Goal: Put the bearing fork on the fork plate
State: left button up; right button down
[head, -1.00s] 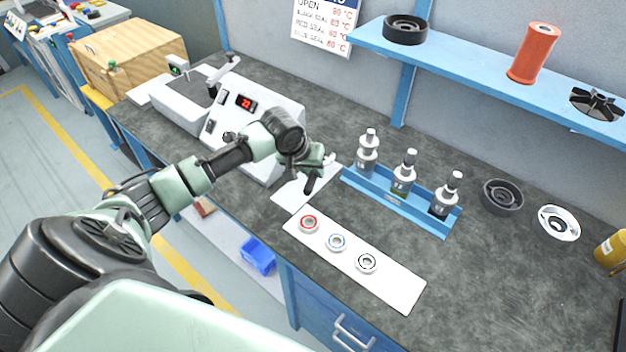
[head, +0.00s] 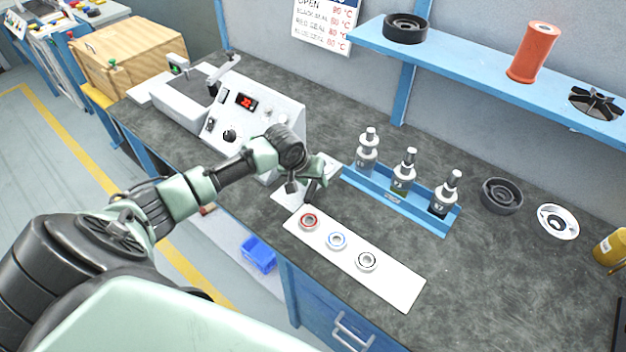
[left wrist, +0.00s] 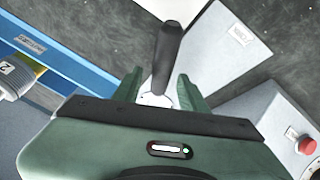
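The bearing fork (left wrist: 168,52) has a thick black handle and a pale part between the fingers of my left gripper (left wrist: 159,88). The fingers stand on both sides of that pale part and appear shut on it. In the head view my left gripper (head: 312,172) is low over the bench, and the dark handle (head: 312,190) points down and toward the front. The fork plate (left wrist: 238,38), a pale labelled plate, lies right of the handle in the left wrist view. In the head view the plate (head: 284,198) is partly hidden by the gripper. My right gripper is not in view.
A white strip (head: 395,284) with three ringed bearings lies in front. A blue rack (head: 420,217) holds three bottles to the right. A white machine with a red display (head: 248,103) stands behind left. The bench right of the strip is clear.

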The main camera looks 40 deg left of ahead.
pick_arm(q)
jog(key=v, duration=1.2)
jog(key=shift+r+b, duration=0.15)
jog(key=shift+b, duration=0.15)
